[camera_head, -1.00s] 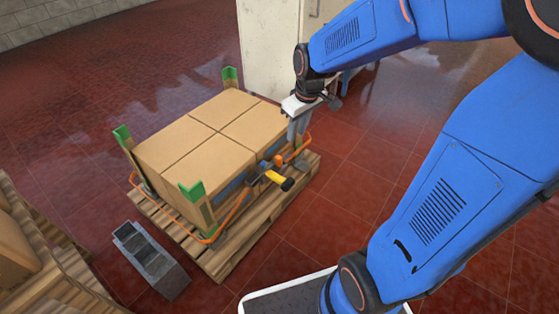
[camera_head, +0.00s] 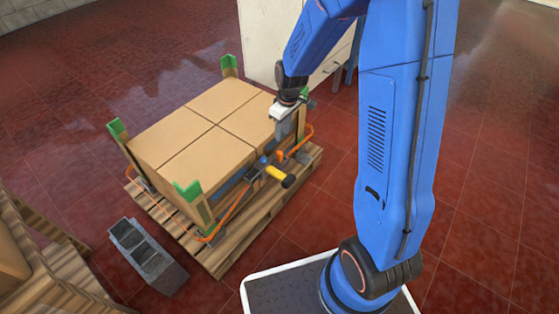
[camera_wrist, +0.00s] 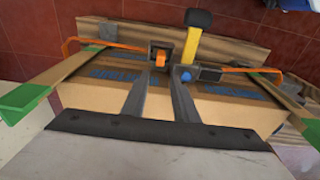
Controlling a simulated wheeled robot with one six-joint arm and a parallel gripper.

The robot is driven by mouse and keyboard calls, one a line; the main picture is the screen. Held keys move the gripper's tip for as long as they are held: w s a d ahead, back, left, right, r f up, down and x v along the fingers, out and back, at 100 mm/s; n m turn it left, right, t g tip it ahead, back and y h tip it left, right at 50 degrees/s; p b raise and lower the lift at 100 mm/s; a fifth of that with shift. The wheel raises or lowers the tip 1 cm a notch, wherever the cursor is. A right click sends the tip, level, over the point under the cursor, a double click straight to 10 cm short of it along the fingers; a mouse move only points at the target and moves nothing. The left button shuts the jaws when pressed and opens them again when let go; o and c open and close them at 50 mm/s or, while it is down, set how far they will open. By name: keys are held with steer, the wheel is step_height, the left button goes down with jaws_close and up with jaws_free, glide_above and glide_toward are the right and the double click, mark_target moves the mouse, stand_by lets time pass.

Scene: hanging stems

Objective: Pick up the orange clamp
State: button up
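The orange clamp (camera_wrist: 160,58) shows as an orange part in a dark grey body on the strap along the near side of the boxes. In the head view its orange part (camera_head: 281,155) is small and partly behind my gripper (camera_head: 284,140). In the wrist view the two grey fingers of my gripper (camera_wrist: 161,77) are apart with nothing between them. They point down at the clamp, which lies just beyond the tips. A yellow handle with a black end (camera_wrist: 191,44) sticks out beside the clamp, with a blue knob (camera_wrist: 186,75) near it.
Cardboard boxes (camera_head: 208,125) with green-topped corner posts (camera_head: 188,190) stand on a wooden pallet (camera_head: 225,255). An orange strap (camera_head: 232,215) runs around them. A grey block (camera_head: 148,258) lies on the red floor at left. A pale cabinet (camera_head: 270,45) stands behind.

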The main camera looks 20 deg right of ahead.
mark_target(279, 152)
steer(key=f, duration=0.9)
steer(key=w+a+f, duration=0.1)
steer(key=f, duration=0.3)
steer(key=shift+f, duration=0.25)
jaws_close()
